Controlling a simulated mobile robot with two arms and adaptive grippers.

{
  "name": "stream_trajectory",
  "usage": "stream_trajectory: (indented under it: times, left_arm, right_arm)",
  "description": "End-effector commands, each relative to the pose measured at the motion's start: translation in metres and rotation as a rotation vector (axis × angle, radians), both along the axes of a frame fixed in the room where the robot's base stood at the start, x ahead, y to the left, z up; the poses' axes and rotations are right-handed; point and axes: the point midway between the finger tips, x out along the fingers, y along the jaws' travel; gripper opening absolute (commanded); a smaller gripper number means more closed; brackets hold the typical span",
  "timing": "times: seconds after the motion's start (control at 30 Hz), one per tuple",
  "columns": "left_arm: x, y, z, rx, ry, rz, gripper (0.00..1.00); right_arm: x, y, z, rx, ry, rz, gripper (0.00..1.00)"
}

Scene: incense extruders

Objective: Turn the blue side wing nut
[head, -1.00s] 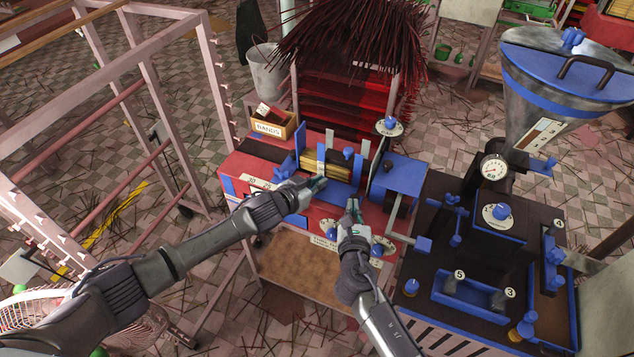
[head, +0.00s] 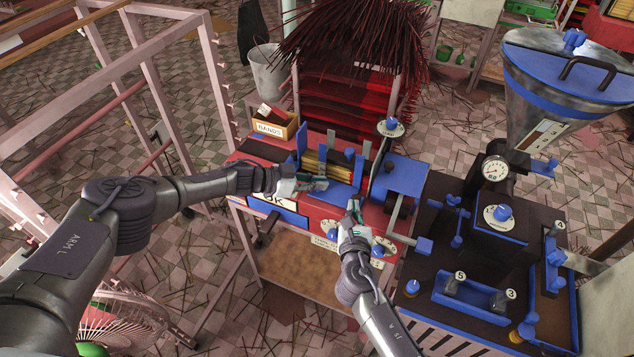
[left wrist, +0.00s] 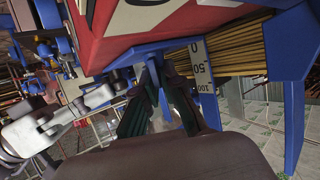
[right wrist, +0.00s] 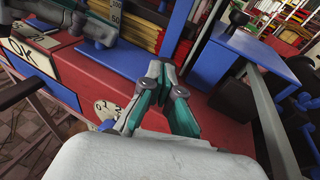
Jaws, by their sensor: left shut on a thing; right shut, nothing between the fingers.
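My left gripper (head: 308,184) is at the front of the blue-walled tray holding a bundle of thin yellowish sticks (head: 314,162). My right gripper (head: 352,208) is shut and empty, lower right of the left one, over the red bench top. Its closed fingers (right wrist: 160,82) show in the right wrist view.
A box marked BANDS (head: 274,124) stands behind the left gripper. A black and blue machine with a hopper (head: 562,75) stands at right. A pink rack (head: 150,80) is at left, near my left arm. An OK sign (head: 271,203) is on the bench front.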

Motion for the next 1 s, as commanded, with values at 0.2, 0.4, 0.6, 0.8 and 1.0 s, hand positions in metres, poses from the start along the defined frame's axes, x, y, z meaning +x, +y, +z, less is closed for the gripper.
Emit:
stream_trajectory:
  times: [0.2,0.4,0.6,0.8,1.0]
  left_arm:
    - [0.0016,-0.0012,0.0030,-0.001,-0.001,-0.047,0.00]
    - [0.0008,-0.0010,0.0027,0.000,0.001,-0.059,0.00]
    - [0.0006,-0.0010,0.0026,0.000,0.001,-0.059,0.00]
    - [0.0003,-0.0007,0.0022,0.000,0.003,-0.059,0.29]
    - [-0.0001,0.0002,0.0011,0.002,0.003,-0.058,0.32]
  right_arm:
    - [-0.0001,0.0000,0.0001,0.000,0.000,0.000,0.00]
    - [0.0000,-0.0001,0.0001,0.000,0.000,0.000,0.00]
    - [0.0000,-0.0002,0.0001,0.000,0.000,-0.001,0.00]
    - [0.0001,-0.0003,0.0001,0.000,0.000,-0.001,0.00]
    - [0.0002,-0.0006,0.0001,0.000,0.000,-0.001,0.00]
